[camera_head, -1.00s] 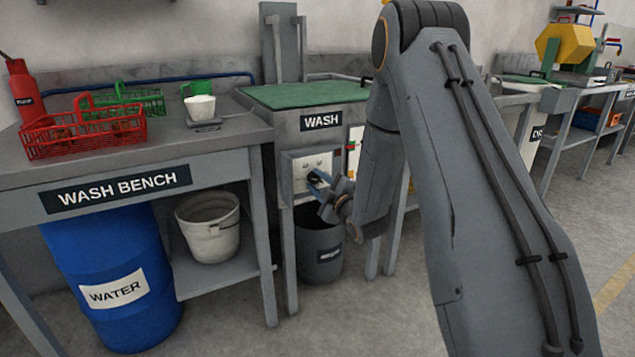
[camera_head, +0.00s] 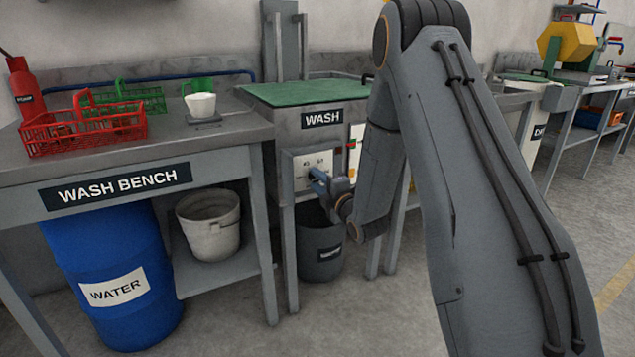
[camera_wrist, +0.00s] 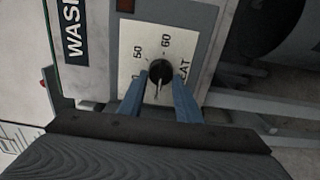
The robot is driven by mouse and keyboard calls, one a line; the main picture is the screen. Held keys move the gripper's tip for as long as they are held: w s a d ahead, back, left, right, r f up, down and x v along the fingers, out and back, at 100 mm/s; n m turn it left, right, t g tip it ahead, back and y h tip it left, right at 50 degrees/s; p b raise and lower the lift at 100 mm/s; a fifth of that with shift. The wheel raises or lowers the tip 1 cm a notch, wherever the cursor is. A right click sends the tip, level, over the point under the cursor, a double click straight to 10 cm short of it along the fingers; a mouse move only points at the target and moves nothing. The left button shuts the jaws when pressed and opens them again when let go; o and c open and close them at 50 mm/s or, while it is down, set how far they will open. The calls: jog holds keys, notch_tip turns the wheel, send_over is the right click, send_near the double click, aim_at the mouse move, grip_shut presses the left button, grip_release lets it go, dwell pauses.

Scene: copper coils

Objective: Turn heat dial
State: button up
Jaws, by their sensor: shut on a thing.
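The heat dial (camera_wrist: 160,70) is a round black knob on a white plate (camera_wrist: 134,60) marked 50, 60 and partly "HEAT" in the wrist view. A light pointer line shows on the knob, toward the bottom of the picture. My gripper (camera_wrist: 160,82) has its two blue fingers on either side of the knob, shut on it. In the head view my gripper (camera_head: 318,180) is at the white plate (camera_head: 303,170) on the front of the wash unit, and the dial is hidden behind it.
The wash unit (camera_head: 285,125) has a green lid (camera_head: 310,93). A dark bin (camera_head: 318,262) stands beneath it. A blue barrel (camera_head: 115,245) and white bucket (camera_head: 208,232) are below.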

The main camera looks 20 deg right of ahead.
dwell(0.3)
jog(key=o, duration=1)
jog(key=shift+o, duration=0.2)
jog(key=p+v, duration=0.1)
jog(key=v, duration=0.6)
jog(key=shift+s, duration=0.4)
